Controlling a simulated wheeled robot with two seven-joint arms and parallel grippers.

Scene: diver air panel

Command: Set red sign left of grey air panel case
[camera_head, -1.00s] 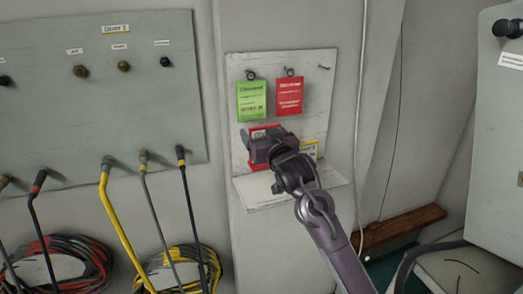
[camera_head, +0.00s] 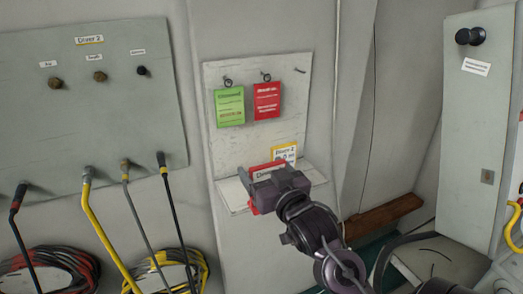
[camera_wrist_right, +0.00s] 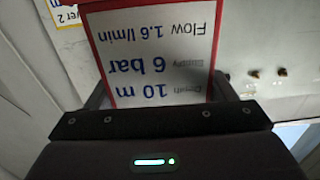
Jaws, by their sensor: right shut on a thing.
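The red-bordered white sign (camera_head: 266,170) is mostly hidden behind my right gripper (camera_head: 272,184) in the head view. The right gripper is shut on this sign, in front of the small shelf of a white board. In the right wrist view the sign (camera_wrist_right: 158,50) stands between the fingers, its text upside down: "Depth 10 m", "6 bar", "Flow 1.6 l/min". A grey case (camera_head: 475,130) with a black knob is at the right edge. A grey panel (camera_head: 110,115) labelled "Diver 2" is at the left. My left gripper is not in view.
The white board (camera_head: 245,155) has green (camera_head: 229,106) and red (camera_head: 267,101) tags on hooks. A yellow-bordered sign (camera_head: 285,151) stands on its shelf (camera_head: 232,195). Hoses (camera_head: 105,235) hang at the left. A wooden ledge (camera_head: 385,214) is at the lower right.

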